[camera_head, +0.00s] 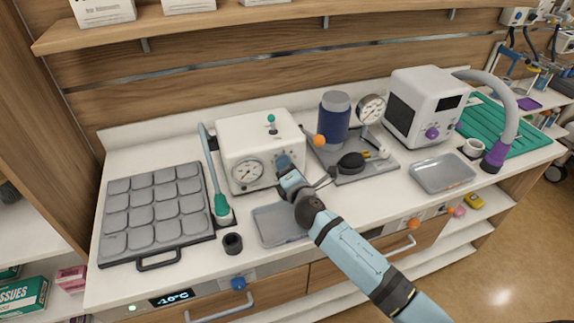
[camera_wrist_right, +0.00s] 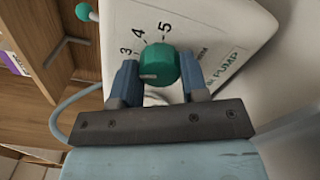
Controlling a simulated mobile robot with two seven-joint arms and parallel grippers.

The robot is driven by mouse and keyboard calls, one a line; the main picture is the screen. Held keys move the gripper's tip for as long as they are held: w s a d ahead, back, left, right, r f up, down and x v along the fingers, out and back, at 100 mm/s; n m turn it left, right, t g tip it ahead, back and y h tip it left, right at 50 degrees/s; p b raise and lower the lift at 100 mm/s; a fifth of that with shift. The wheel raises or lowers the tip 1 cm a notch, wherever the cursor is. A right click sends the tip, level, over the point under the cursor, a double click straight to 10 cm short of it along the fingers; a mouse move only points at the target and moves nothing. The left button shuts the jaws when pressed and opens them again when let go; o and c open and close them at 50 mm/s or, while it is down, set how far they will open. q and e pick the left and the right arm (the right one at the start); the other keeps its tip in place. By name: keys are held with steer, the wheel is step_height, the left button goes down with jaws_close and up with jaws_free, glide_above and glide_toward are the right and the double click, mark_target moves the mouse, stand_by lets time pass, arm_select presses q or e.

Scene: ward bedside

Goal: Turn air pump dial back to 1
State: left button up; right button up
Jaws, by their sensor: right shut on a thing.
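The white air pump (camera_head: 240,135) stands on the counter with a round gauge (camera_head: 247,171) on its front. Its green dial (camera_wrist_right: 160,62) shows in the right wrist view, with the numbers 3, 4 and 5 printed around it. A pale line on the dial runs towards the left finger, below the 3. I cannot tell which number it meets, as the fingers hide part of the scale. My right gripper (camera_head: 284,164) is shut on the dial, one finger on each side. In the head view the gripper hides the dial. My left gripper is not in view.
A green-ended hose (camera_head: 211,180) hangs at the pump's left side. A metal tray (camera_head: 270,232) lies below my right gripper, and a small dark cup (camera_head: 233,243) stands left of it. A grey pad board (camera_head: 148,215) lies at left. A blue jar (camera_head: 334,122) stands to the right.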

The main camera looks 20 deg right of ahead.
steer(key=shift+n+p, duration=3.2)
steer(key=shift+n, duration=3)
steer(key=o, duration=0.9)
steer(key=shift+o, duration=0.2)
steer(key=s+b, duration=0.1)
steer(key=s, duration=1.2)
steer(key=shift+s+d+b, duration=0.25)
steer(key=shift+s+b, duration=0.1)
steer(key=shift+s, duration=0.05)
